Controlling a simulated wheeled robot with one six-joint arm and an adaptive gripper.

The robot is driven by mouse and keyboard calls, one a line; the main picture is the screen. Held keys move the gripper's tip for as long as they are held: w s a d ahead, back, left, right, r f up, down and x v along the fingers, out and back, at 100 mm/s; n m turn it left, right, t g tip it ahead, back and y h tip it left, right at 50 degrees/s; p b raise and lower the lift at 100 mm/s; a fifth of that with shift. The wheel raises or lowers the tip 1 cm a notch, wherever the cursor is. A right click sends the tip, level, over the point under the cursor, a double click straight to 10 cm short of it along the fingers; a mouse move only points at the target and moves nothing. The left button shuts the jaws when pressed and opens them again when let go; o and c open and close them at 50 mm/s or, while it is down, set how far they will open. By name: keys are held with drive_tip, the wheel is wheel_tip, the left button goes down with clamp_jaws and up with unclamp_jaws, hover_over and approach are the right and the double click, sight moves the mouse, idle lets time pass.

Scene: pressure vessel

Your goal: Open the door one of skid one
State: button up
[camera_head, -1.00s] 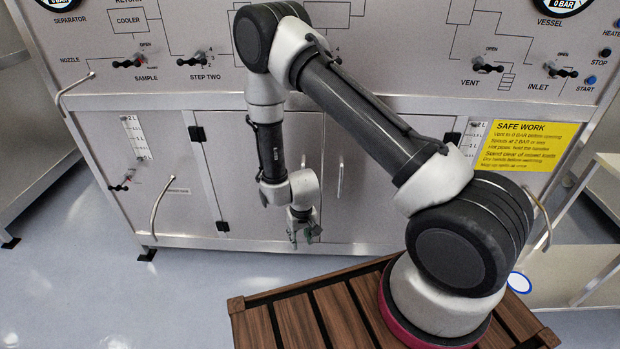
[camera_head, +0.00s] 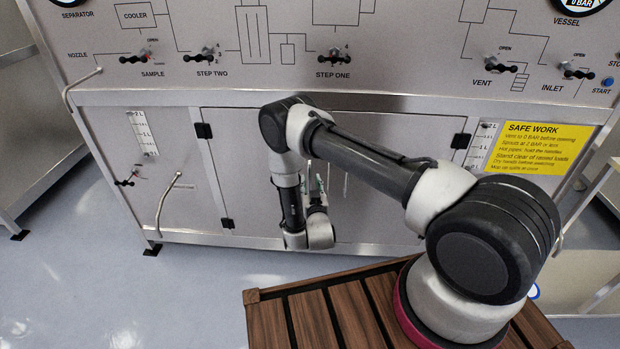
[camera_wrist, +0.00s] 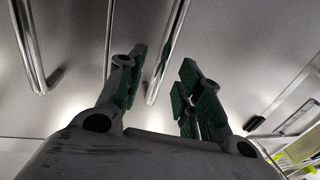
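The grey cabinet front has a left door (camera_head: 240,150) and a right door (camera_head: 400,150) that both look shut. I cannot read which is door one. In the wrist view, a bar handle (camera_wrist: 30,50) is on the left door and another bar handle (camera_wrist: 168,50) is on the right door, with the seam between them. My gripper (camera_wrist: 162,88) is open and empty, its green-padded fingers pointing at the doors. The right handle's lower end shows between the fingers; I cannot tell if they touch it. In the head view, my gripper (camera_head: 318,188) is low before the doors, partly hidden by my wrist.
Valve handles, including step one (camera_head: 335,57) and step two (camera_head: 209,55), sit on the panel above. A bent pipe handle (camera_head: 168,200) is at left. A yellow safe work sign (camera_head: 540,147) is at right. The floor (camera_head: 80,290) at left is clear.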

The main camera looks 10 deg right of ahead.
sight(310, 178)
drive_tip(key=w, duration=0.4)
drive_tip(key=shift+w+d, duration=0.1)
drive_tip(key=shift+d, duration=0.15)
clamp_jaws()
